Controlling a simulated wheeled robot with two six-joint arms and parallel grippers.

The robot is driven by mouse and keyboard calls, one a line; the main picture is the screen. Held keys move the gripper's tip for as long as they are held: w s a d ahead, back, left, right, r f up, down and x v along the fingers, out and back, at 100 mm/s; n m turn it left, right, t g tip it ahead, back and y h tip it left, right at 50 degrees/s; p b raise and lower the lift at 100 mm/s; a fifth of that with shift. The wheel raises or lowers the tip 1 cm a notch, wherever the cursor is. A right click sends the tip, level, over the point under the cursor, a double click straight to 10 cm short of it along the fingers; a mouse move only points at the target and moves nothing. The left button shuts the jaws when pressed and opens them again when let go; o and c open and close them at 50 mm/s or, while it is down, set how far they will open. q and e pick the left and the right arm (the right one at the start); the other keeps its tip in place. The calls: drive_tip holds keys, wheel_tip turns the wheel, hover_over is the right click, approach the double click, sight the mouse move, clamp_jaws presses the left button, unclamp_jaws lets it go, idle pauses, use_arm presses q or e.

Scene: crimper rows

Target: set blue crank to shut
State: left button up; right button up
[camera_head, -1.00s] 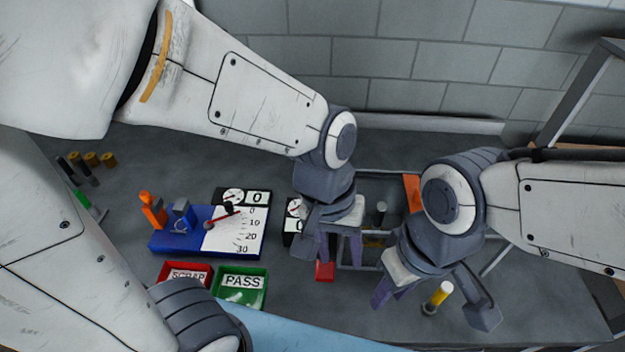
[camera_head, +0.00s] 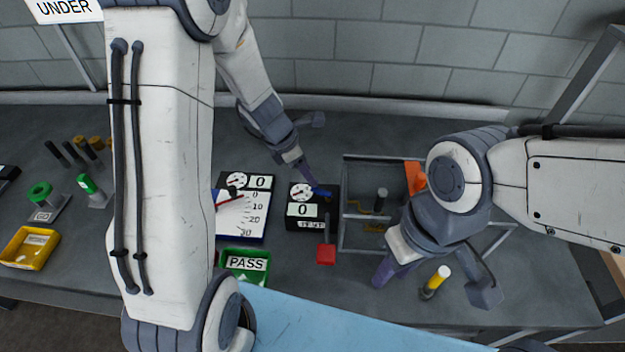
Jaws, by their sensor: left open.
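A small blue crank (camera_head: 323,193) shows on the right side of a black gauge box (camera_head: 296,211) in the middle of the table. The box has a round dial, a "0" display and a small label that appears to read "SHUT". My left gripper (camera_head: 308,179) comes down from behind, its purple fingers open. Their tips are at or just above the crank; I cannot tell whether they touch it. The fingers partly hide the crank, so its angle is unclear.
A second gauge panel (camera_head: 243,220) and green PASS tray (camera_head: 245,281) lie left, partly behind my left arm.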

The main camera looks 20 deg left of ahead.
sight(321, 190)
use_arm(q)
drive_tip(key=shift+b+x, duration=0.35)
drive_tip(key=shift+x, duration=1.55)
clamp_jaws()
